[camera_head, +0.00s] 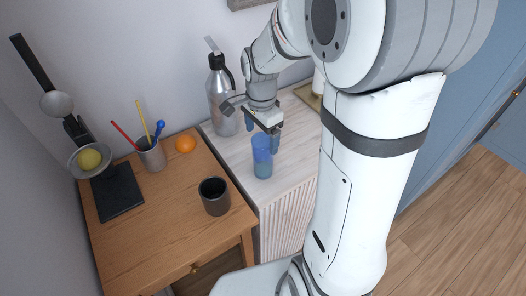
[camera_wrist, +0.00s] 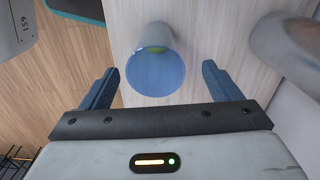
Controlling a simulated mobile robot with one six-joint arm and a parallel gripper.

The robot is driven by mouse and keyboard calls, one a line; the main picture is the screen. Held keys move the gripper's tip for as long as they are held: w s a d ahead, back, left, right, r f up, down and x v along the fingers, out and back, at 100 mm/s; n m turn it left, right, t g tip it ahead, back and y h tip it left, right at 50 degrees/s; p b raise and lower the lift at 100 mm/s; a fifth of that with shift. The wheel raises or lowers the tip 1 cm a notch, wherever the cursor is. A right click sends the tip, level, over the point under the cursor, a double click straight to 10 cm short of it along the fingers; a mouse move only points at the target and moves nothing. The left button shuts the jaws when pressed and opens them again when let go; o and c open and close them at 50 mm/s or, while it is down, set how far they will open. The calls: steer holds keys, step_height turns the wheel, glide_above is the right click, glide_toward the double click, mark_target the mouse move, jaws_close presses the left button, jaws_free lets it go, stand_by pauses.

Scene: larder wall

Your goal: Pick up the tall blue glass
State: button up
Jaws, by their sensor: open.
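The tall blue glass (camera_head: 262,158) stands upright near the front left corner of the pale wooden cabinet top. It is translucent, and in the wrist view I look down on the blue glass (camera_wrist: 155,72) at its round mouth. My gripper (camera_head: 262,132) hangs just above and behind the glass in the head view. In the wrist view my gripper (camera_wrist: 160,85) has its two blue fingers spread apart, with the glass lying between and a little beyond their tips. Nothing is held. Whether the fingertips are level with the glass rim I cannot tell.
A silver bottle (camera_head: 222,95) stands close to the gripper, at the back left of the cabinet; a metallic shape (camera_wrist: 290,48) also shows at right in the wrist view. The wooden desk (camera_head: 150,240) holds a dark mug (camera_head: 214,196), an orange (camera_head: 185,144) and a pen cup (camera_head: 151,155).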

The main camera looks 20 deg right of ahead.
mark_target(263, 146)
steer(key=f, duration=0.2)
steer(key=f+p, duration=0.1)
steer(key=f, duration=0.2)
steer(key=shift+s+d, duration=0.1)
steer(key=shift+d, duration=0.1)
steer(key=shift+c, duration=0.4)
steer(key=c, duration=1.5)
